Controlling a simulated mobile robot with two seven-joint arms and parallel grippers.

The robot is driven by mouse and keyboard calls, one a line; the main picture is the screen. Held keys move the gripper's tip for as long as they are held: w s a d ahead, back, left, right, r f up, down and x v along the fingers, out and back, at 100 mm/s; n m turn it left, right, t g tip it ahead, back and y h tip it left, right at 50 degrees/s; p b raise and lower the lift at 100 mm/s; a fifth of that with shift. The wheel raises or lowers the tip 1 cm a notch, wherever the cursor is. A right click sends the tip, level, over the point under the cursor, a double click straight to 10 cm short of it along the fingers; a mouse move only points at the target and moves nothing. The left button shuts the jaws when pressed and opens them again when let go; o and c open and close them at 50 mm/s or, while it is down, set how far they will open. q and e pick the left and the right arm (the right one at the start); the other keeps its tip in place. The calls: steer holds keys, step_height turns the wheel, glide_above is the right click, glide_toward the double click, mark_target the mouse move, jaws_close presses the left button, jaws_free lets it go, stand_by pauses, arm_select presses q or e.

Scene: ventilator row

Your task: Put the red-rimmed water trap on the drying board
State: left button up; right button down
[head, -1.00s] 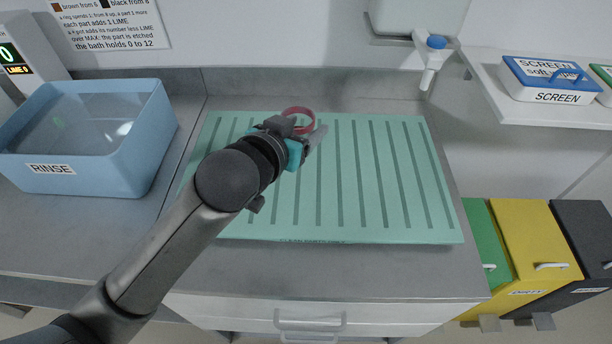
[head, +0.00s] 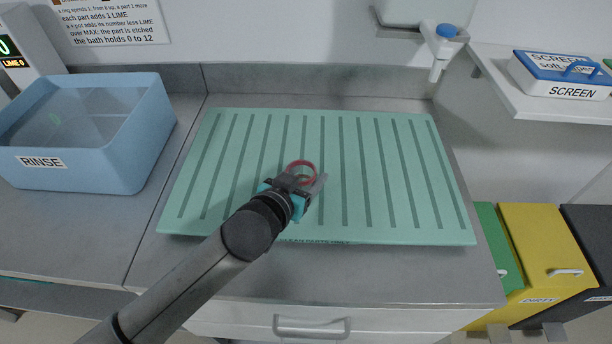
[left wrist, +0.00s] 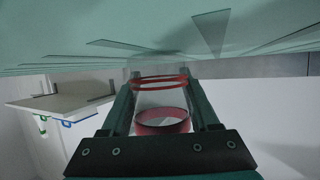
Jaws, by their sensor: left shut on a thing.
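The red-rimmed water trap (head: 302,166) is a clear cup with a red rim, seen over the drying board in the head view. My left gripper (head: 300,183) is shut on it. In the left wrist view the water trap (left wrist: 161,121) sits between the two fingers, with red bands at both ends and a clear wall. The drying board (head: 385,180) is a light green slab with dark grooves on the grey counter. I cannot tell whether the trap touches the board. My right gripper is not in view.
A blue RINSE tub (head: 130,150) stands left of the board. A dispenser with a blue cap (head: 446,31) hangs above the board's back right corner. A SCREEN box (head: 565,75) sits on a shelf at right. Bins (head: 540,240) stand below. Most of the board is bare.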

arm_select(q)
steer(key=o, duration=1.4)
steer(key=shift+r, duration=0.15)
steer(key=p+v, duration=0.2)
steer(key=v, duration=1)
